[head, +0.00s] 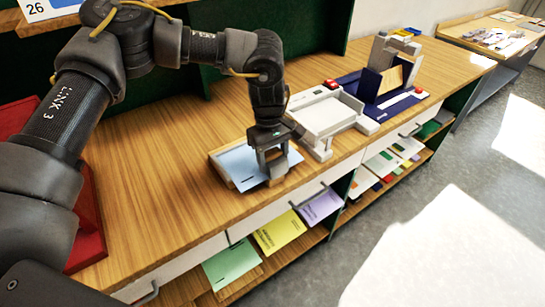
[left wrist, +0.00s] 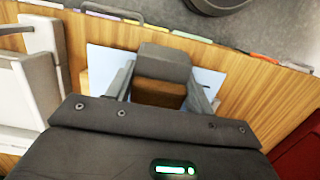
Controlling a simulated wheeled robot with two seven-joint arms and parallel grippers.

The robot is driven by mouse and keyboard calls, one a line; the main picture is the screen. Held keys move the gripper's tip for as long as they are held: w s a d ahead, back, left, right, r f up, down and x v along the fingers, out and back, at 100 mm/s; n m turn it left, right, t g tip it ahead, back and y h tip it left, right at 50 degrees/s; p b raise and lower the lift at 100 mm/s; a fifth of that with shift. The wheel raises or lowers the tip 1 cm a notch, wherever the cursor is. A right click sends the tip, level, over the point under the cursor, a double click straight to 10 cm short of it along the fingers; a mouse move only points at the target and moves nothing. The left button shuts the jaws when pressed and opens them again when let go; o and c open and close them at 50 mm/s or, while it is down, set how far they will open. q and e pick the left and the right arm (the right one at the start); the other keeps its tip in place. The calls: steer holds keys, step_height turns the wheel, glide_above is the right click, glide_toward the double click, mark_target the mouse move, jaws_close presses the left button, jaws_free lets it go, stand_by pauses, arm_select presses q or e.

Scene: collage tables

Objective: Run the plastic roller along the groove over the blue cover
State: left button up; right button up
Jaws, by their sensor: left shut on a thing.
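The blue cover (head: 238,163) is a pale blue sheet lying on a low wooden board near the front edge of the table. It also shows in the left wrist view (left wrist: 103,62), on both sides of my fingers. My left gripper (head: 272,170) points down over the right part of the cover. In the left wrist view its fingers (left wrist: 160,92) are shut on the plastic roller, a grey block (left wrist: 165,62) with a brown part below it. I cannot tell whether the roller touches the cover. The groove is hidden. My right gripper is not in view.
A white machine (head: 322,115) stands close to the right of the cover. A dark blue device (head: 372,92) stands beyond it. A red tray (head: 88,215) lies at the left. Bare wooden tabletop (head: 160,165) lies between. Open shelves below hold colored booklets (head: 280,232).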

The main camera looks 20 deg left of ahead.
arm_select(q)
steer(key=shift+f, duration=0.3)
stand_by(0.5)
